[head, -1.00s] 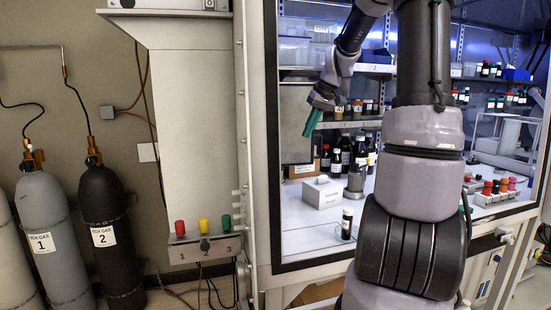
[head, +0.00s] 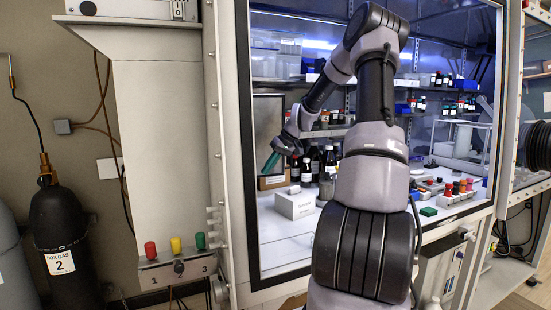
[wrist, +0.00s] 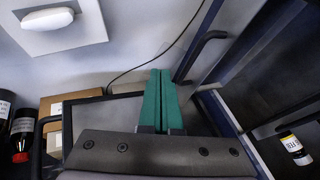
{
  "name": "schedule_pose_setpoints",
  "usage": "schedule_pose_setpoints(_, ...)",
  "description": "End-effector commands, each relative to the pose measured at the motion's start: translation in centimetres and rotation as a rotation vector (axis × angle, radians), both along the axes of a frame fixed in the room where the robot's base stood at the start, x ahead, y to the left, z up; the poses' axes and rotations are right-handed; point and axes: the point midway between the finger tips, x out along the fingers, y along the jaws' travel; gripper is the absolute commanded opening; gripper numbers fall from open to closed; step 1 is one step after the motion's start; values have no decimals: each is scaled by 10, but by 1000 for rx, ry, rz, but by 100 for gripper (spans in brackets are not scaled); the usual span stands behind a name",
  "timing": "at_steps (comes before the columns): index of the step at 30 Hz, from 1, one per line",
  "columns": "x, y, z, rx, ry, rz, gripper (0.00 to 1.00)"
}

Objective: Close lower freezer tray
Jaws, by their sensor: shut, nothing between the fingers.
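My gripper (head: 271,162) is inside the glove box at the left, below a grey dark-framed panel (head: 268,118). In the wrist view its teal fingers (wrist: 160,76) are together with nothing between them. A dark handle (wrist: 203,42) on a blue-edged dark part (wrist: 212,75) is just right of the fingertips. A dark-rimmed light panel or tray (wrist: 100,112) lies behind and left of the fingers; part of it is hidden by the gripper. I cannot tell for certain which of these is the lower freezer tray, or whether the fingers touch anything.
A white box (head: 295,205) stands on the box floor. Dark bottles (head: 315,165) stand behind it, near my gripper. A small bottle (wrist: 293,148) shows at right in the wrist view. A rack of coloured caps (head: 455,190) is at the right. The front floor is fairly clear.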

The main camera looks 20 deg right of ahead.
Motion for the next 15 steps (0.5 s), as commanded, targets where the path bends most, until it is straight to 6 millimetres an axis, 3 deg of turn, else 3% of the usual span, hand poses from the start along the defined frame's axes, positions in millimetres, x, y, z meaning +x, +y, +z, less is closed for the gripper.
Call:
schedule_pose_setpoints(6, -1, 28, -3, -1, -1, 3, 0)
schedule_pose_setpoints(15, -1, 35, -4, -1, -2, 1, 0)
